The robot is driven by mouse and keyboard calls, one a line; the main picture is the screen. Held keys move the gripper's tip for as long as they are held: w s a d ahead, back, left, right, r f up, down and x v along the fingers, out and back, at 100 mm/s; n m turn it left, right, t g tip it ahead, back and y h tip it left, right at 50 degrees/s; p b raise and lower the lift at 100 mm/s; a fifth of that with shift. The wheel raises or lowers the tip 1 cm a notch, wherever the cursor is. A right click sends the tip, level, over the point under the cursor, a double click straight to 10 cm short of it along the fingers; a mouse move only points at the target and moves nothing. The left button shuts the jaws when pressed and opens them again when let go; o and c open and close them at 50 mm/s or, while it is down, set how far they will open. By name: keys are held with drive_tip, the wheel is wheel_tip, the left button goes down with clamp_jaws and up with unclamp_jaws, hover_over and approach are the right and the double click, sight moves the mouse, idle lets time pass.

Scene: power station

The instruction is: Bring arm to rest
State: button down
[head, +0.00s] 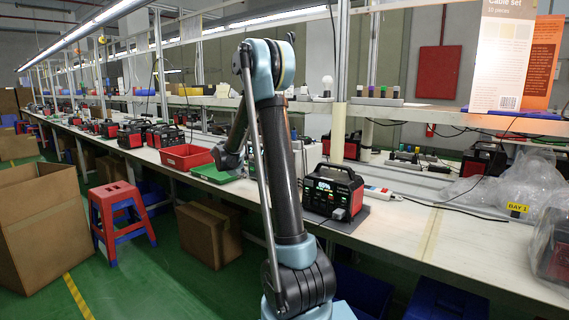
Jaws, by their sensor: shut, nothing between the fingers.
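My arm stands upright in the middle of the head view and bends over at a blue elbow near the top. The forearm runs down behind the upright link. The upright link hides part of the forearm, and the fingers are too small to make out clearly.
A long workbench (410,214) runs across the view. A red tray (187,157) and a black-and-red power unit (334,193) flank my arm. A red-and-blue stool (117,207), an open cardboard box (45,230) and a closed box (208,233) stand on the green floor.

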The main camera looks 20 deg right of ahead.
idle(0.3)
drive_tip(key=s+d+r+m+g+y, duration=0.1)
drive_tip(key=s+d+r+m+g, duration=0.2)
drive_tip(key=s, duration=1.1)
drive_tip(key=s+d+r+m+y, duration=0.1)
drive_tip(key=s+d+m, duration=0.25)
drive_tip(key=s, duration=1.05)
drive_tip(key=s+a+f+m+g+y, duration=0.1)
drive_tip(key=s+f+m, duration=0.2)
drive_tip(key=s, duration=1)
drive_tip(key=s+a+f+m+g+y, duration=0.2)
drive_tip(key=s+f+m, duration=0.2)
drive_tip(key=s+f, duration=0.4)
drive_tip(key=s, duration=0.6)
drive_tip(key=shift+s+a, duration=0.2)
drive_tip(key=shift+a, duration=0.1)
drive_tip(key=shift+m, duration=0.25)
